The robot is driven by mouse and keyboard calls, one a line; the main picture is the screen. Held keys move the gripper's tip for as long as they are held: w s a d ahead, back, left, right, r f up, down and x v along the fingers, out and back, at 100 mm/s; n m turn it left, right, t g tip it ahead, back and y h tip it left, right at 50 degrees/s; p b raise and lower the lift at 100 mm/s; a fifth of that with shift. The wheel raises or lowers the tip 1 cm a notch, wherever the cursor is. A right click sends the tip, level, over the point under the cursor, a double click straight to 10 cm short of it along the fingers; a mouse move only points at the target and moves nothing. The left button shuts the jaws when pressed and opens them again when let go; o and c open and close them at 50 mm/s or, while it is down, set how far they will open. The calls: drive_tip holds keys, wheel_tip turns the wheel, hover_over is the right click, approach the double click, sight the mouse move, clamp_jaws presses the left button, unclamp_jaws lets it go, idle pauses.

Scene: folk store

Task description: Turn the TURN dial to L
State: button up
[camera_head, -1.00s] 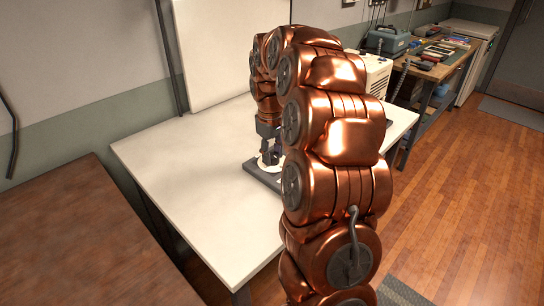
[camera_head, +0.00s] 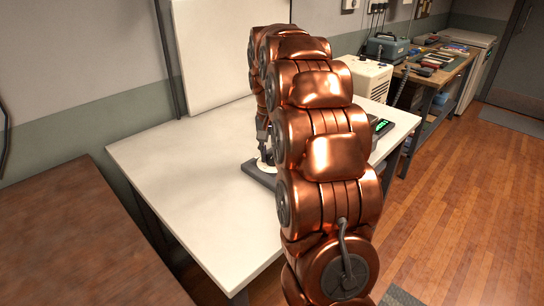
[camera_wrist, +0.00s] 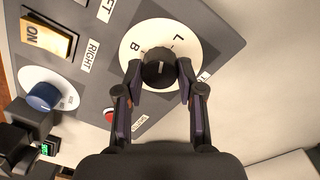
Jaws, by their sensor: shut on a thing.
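In the wrist view the dial is a black knob (camera_wrist: 158,69) on a round white plate (camera_wrist: 188,35). The letters L, at upper right of the knob, and B, at upper left, show on the plate. A short pale mark on the knob points roughly up, seemingly between the two letters. My gripper (camera_wrist: 160,82) is shut on the knob, one finger on each side. The fingers hide the lower part of the plate. A label below the fingers is partly covered. In the head view the grey panel (camera_head: 257,172) shows only a corner behind my arm.
The panel lies on a white table (camera_head: 190,200) with bare space at left. A device with a green display (camera_head: 381,126) stands at right.

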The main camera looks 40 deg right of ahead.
sight(272, 154)
drive_tip(key=shift+f+m+b, duration=0.1)
drive_tip(key=shift+m+b, duration=0.25)
drive_tip(key=shift+m, duration=1.95)
drive_tip(key=o, duration=1.1)
drive_tip(key=shift+o, duration=0.2)
drive_tip(key=shift+r, duration=0.2)
drive_tip(key=shift+w+r, duration=0.15)
drive_tip(key=shift+r, duration=3.45)
